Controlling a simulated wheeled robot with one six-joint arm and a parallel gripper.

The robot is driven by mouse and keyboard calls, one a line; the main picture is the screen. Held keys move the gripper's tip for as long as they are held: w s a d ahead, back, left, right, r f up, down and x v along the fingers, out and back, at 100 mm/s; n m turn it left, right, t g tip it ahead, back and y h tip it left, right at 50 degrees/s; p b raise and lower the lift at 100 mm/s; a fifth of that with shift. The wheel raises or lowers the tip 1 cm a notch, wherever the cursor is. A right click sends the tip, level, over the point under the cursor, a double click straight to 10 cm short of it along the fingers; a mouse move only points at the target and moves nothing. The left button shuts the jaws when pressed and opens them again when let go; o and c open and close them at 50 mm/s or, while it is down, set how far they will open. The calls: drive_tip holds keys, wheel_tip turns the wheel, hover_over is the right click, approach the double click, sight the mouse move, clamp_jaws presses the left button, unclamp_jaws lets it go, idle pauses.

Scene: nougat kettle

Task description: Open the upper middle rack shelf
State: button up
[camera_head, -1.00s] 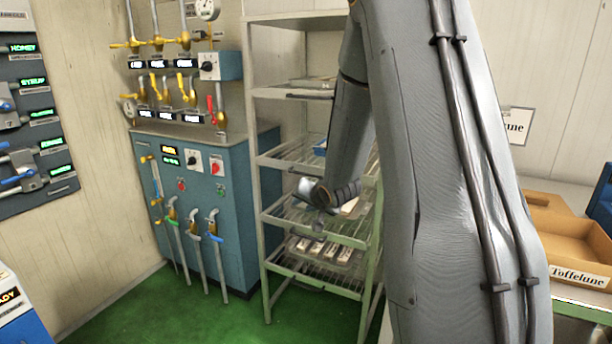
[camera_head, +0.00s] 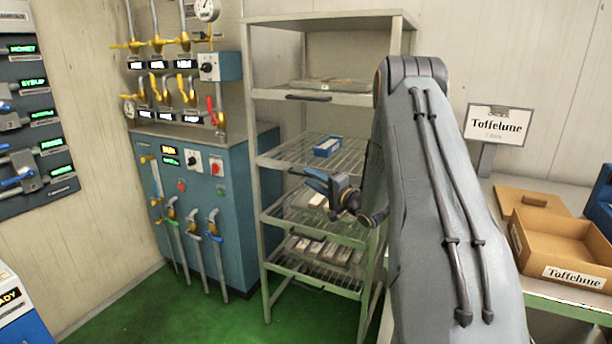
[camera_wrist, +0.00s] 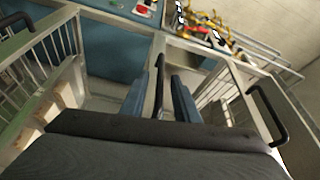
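The upper middle rack shelf (camera_head: 285,158) is a wire shelf with a blue box (camera_head: 328,146) on it. It looks level with the rack's front posts. Its dark handle, at the front edge, is largely hidden by my gripper in the head view. My gripper (camera_head: 312,180) is at that front edge, with its blue fingers pointing at the rack. In the wrist view, a black bar handle (camera_wrist: 160,85) lies between the two fingers of my gripper (camera_wrist: 159,95). The fingers are apart, with a narrow gap on each side of the bar.
Above is a shelf with a dark handle (camera_head: 307,98). Below are wire shelves with pale bars (camera_head: 325,250). A blue control cabinet (camera_head: 205,180) with levers stands left of the rack. A table with a cardboard tray (camera_head: 565,245) stands at right. Green floor (camera_head: 190,310) is open in front.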

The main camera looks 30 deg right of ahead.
sight(306, 175)
drive_tip(key=shift+x, duration=1.55)
drive_tip(key=shift+c, duration=0.3)
clamp_jaws()
